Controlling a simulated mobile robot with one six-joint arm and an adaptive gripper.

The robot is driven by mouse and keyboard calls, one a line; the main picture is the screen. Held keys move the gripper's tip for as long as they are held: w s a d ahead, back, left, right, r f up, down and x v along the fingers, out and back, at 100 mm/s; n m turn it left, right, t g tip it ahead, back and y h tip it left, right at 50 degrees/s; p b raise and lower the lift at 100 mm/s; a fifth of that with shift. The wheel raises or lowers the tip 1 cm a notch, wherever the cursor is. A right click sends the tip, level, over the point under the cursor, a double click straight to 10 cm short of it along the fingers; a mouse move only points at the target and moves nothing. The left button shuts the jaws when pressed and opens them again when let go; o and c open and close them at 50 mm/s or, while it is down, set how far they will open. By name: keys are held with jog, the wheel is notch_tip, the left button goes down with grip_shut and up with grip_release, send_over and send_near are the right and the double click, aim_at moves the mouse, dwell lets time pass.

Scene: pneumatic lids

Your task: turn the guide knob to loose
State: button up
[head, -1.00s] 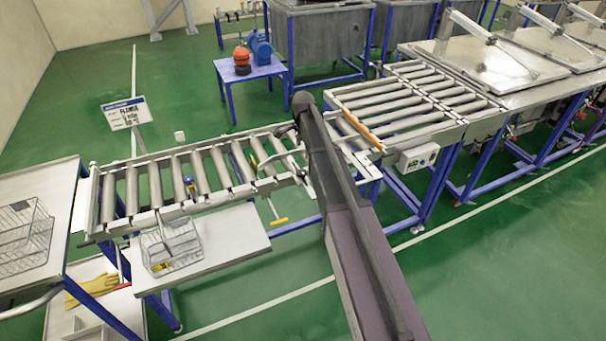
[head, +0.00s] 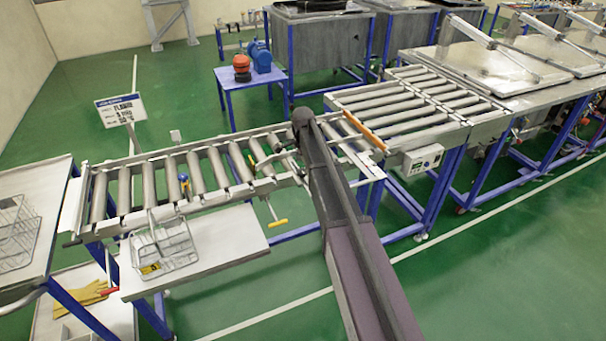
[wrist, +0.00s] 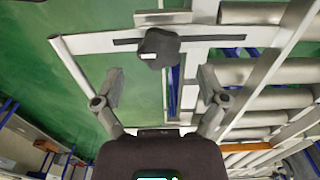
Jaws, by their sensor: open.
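The guide knob (wrist: 158,47) is a dark lobed knob with a small white mark in the wrist view. It sits on a pale plate (wrist: 95,42) with a dark slot running to either side of it. My gripper (wrist: 160,82) is open and empty, its two fingers apart, with the knob beyond the fingertips and roughly centred between them. No contact with the knob shows. In the head view my arm covers this part of the conveyor, so the knob and gripper cannot be made out there.
Conveyor rollers (wrist: 262,98) lie right of the knob in the wrist view. In the head view, a roller conveyor (head: 105,226) runs left of my arm, with a wire basket (head: 165,250) on a side shelf (head: 235,235). A control box (head: 423,160) stands right. Green floor is open in front.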

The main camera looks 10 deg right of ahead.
jog(key=shift+f+b, duration=0.85)
jog(key=shift+f, duration=0.25)
jog(key=c, duration=1.2)
